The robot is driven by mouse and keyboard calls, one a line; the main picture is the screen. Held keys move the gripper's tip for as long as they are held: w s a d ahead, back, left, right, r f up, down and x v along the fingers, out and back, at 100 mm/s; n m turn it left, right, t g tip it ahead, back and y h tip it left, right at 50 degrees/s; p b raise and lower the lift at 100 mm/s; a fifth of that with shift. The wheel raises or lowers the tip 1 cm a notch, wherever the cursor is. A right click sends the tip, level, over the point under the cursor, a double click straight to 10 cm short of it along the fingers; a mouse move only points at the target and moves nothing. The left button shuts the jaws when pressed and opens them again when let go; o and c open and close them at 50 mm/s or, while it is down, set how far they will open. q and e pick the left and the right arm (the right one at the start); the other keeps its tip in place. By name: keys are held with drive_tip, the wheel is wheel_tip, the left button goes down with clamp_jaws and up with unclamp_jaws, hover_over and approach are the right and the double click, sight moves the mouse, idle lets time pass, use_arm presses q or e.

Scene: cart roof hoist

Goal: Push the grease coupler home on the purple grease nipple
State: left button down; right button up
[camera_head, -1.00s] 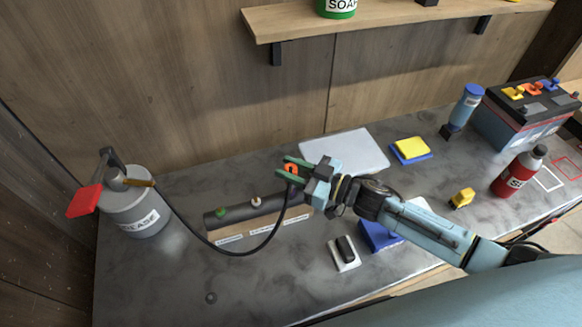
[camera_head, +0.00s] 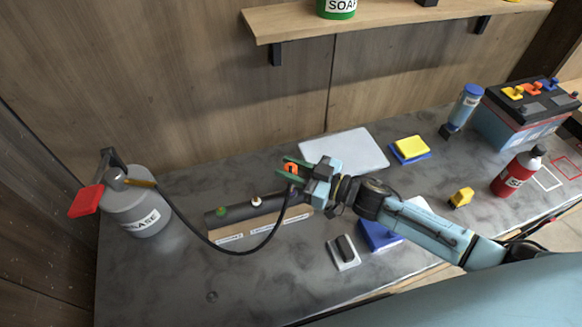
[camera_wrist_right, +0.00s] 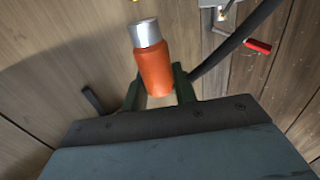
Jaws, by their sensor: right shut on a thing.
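The grease coupler is an orange sleeve with a silver tip (camera_wrist_right: 152,62). My right gripper (camera_head: 292,168) is shut on it, and the orange part (camera_head: 291,168) shows between the green fingers in the head view. The fingers show in the wrist view (camera_wrist_right: 158,92). A black hose runs from the coupler to the grey grease can (camera_head: 135,212). A dark bar (camera_head: 240,210) lies below the gripper, with a green nipple (camera_head: 222,212) and a cream nipple (camera_head: 256,201) on it. My left gripper is not in view.
A pale sheet (camera_head: 345,152) lies behind the gripper. A blue block (camera_head: 380,236) and a small black-and-white item (camera_head: 343,251) lie in front. A red bottle (camera_head: 517,172) and a battery (camera_head: 525,115) stand right. The front left of the bench is mostly clear.

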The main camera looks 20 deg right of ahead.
drive_tip(key=shift+f+b, duration=1.05)
drive_tip(key=shift+f, duration=0.45)
drive_tip(key=o, duration=1.1)
drive_tip(key=v, duration=1.3)
drive_tip(key=shift+s+d, duration=0.1)
drive_tip(key=shift+s, duration=0.1)
